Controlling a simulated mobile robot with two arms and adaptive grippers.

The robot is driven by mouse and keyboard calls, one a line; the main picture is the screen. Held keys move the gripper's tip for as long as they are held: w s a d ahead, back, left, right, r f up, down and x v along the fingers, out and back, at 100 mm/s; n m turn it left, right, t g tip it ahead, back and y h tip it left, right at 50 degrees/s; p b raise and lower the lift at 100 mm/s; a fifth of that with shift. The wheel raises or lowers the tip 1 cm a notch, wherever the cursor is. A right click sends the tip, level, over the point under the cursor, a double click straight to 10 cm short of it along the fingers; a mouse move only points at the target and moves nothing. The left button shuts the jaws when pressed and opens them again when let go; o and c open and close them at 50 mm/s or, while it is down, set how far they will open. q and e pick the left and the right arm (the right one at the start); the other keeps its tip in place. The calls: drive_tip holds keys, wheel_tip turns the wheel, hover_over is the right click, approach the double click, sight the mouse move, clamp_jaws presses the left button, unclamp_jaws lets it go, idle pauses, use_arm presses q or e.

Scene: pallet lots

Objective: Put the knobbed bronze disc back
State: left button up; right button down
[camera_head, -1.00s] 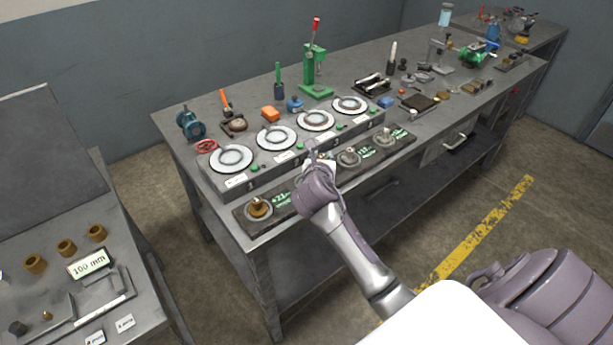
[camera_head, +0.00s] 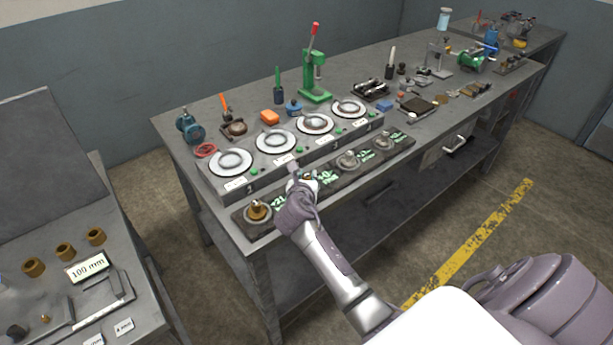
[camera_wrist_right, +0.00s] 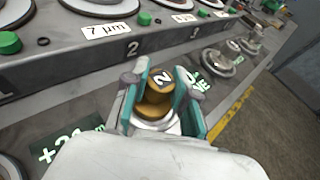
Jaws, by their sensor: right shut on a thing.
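A bronze knobbed disc (camera_wrist_right: 155,100) with a "2" on its knob sits between the teal fingers of my right gripper (camera_wrist_right: 160,92) in the wrist view. The fingers are shut on the knob. A pale round seat (camera_wrist_right: 168,126) shows just below it; whether the disc touches it I cannot tell. In the head view my right gripper (camera_head: 301,183) is over the dark front strip (camera_head: 328,178) and mostly hides the disc. A second bronze knobbed disc (camera_head: 258,210) sits at the strip's left end. My left gripper is not in view.
Behind the strip stands a grey unit (camera_head: 238,186) with several white round plates and green buttons. Greyish knobbed discs (camera_head: 347,161) sit farther right on the strip. A green press (camera_head: 315,75) stands behind. A side table (camera_head: 60,230) with bronze rings is at left.

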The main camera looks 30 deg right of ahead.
drive_tip(key=c, duration=0.9)
unclamp_jaws()
drive_tip(key=shift+r, duration=0.15)
drive_tip(key=v, duration=1.2)
drive_tip(key=shift+s, duration=0.1)
drive_tip(key=shift+d, duration=0.1)
